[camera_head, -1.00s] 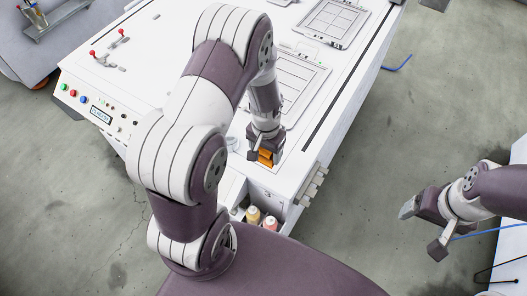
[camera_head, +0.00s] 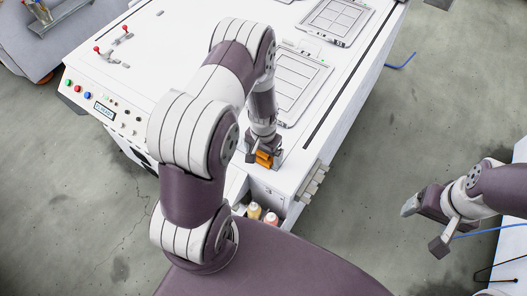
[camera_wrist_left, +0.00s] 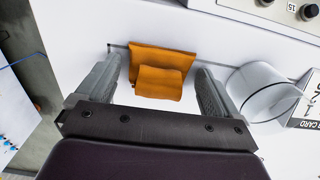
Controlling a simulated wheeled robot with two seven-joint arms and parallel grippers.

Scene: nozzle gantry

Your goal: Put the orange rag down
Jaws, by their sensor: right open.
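The orange rag (camera_head: 264,158) lies folded on the white bench top near its front right corner. In the left wrist view the orange rag (camera_wrist_left: 160,72) sits between the two grey fingers of my left gripper (camera_wrist_left: 158,80), with a gap at each side. The left gripper (camera_head: 263,155) is open around the rag, low over the top. My right gripper (camera_head: 423,228) is open and empty, out over the floor at the right.
A round grey-white container (camera_wrist_left: 262,92) stands close beside the right finger in the wrist view. Bottles (camera_head: 254,211) stand in a bin at the bench's front. Framed panels (camera_head: 300,88) lie further back. A control panel (camera_head: 102,108) is at the left.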

